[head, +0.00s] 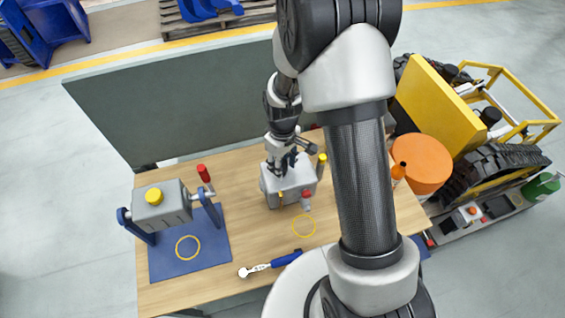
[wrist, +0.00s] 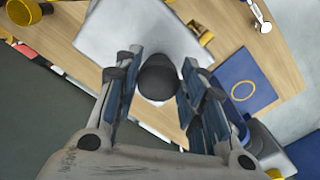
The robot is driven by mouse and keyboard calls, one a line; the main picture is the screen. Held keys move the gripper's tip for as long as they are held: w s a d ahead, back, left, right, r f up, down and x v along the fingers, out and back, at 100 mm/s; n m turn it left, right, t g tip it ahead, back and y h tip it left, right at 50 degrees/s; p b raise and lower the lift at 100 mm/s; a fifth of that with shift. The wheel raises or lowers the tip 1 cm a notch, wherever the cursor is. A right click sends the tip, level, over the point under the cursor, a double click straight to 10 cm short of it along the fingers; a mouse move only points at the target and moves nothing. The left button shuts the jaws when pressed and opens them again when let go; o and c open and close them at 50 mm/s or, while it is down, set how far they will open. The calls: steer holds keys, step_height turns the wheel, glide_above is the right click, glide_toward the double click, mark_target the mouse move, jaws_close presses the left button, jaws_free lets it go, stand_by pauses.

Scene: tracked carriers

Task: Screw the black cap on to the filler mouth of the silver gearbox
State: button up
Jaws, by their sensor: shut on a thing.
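The silver gearbox (head: 276,196) stands on the wooden table, under my gripper (head: 288,160). In the wrist view the gearbox's pale top (wrist: 120,28) lies beyond my fingertips (wrist: 160,66). The round black cap (wrist: 158,80) sits between the two fingers, and my gripper is shut on it. The cap is over or very close to the gearbox top. The filler mouth is hidden behind the cap, so I cannot tell whether they touch.
A second grey gearbox (head: 168,214) with a yellow cap (head: 154,196) is held in a blue stand at the left. A ratchet (head: 270,265) lies at the front. A yellow cylinder (head: 322,165) and an orange drum (head: 421,163) are right. A grey panel (head: 180,100) stands behind the table.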

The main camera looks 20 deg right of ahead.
mark_target(283, 166)
steer(key=shift+f+b, duration=1)
steer(key=shift+f, duration=0.25)
steer(key=o, duration=0.9)
steer(key=shift+r, duration=0.1)
steer(key=shift+c, duration=0.2)
step_height(283, 166, up, 12)
